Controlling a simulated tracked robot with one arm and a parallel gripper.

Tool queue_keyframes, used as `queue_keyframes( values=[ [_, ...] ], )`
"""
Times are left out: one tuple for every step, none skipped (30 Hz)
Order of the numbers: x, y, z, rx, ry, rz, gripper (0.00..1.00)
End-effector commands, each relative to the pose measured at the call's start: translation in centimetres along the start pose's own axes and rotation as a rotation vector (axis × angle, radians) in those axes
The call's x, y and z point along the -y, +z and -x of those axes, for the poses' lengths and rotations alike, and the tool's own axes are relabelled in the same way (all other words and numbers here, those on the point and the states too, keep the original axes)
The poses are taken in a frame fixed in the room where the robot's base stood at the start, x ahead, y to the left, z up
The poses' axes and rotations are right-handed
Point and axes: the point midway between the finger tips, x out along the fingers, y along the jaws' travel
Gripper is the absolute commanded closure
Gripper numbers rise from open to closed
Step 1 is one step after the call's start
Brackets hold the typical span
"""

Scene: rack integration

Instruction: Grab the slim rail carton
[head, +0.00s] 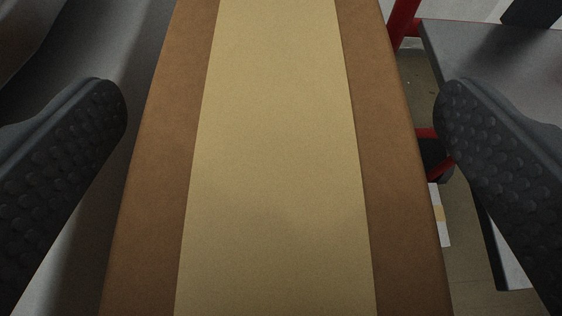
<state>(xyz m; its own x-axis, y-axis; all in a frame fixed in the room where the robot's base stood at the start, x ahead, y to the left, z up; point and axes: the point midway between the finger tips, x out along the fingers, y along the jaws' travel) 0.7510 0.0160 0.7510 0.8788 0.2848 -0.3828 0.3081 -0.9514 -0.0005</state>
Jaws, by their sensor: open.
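A long, narrow brown carton (168,170) with a wide tan strip (275,150) down its middle fills the centre of the head view. It runs from the bottom edge to the top edge, so both its ends are out of the picture. My gripper (281,105) is open, with one dark studded finger on each side of the carton. The left finger shows a small gap to the carton's left edge. The right finger is also apart from the carton's right edge. The carton's underside is hidden.
A grey table-like surface (505,65) lies at the right, behind the right finger. A grey surface (85,45) lies at the left.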

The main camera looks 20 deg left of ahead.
Motion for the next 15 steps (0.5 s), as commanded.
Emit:
queue_keyframes(
  values=[
    [0.02,0.06,0.01,0.001,0.0,0.0,0.06],
    [0.02,0.06,0.01,0.001,0.0,0.0,0.15],
    [0.02,0.06,0.01,0.001,0.0,0.0,0.26],
    [0.02,0.07,0.01,0.002,0.0,0.0,0.34],
    [0.02,0.08,0.02,0.002,0.0,0.0,0.43],
    [0.01,0.09,0.02,0.002,0.0,0.0,0.54],
    [0.01,0.09,0.02,0.002,0.0,0.0,0.62],
    [0.01,0.09,0.02,0.002,0.0,0.0,0.7],
    [0.01,0.1,0.02,0.002,0.0,0.0,0.81],
    [0.0,0.1,0.03,0.002,0.0,0.0,0.9],
    [0.0,0.1,0.03,0.002,0.0,0.0,0.98],
    [-0.01,0.05,0.03,0.001,0.0,0.0,1.0],
    [-0.01,0.05,0.03,0.001,0.0,0.0,1.0],
    [-0.01,0.06,0.03,0.001,0.0,0.0,1.0],
    [-0.01,0.06,0.03,0.001,0.0,0.0,1.0]
  ],
)
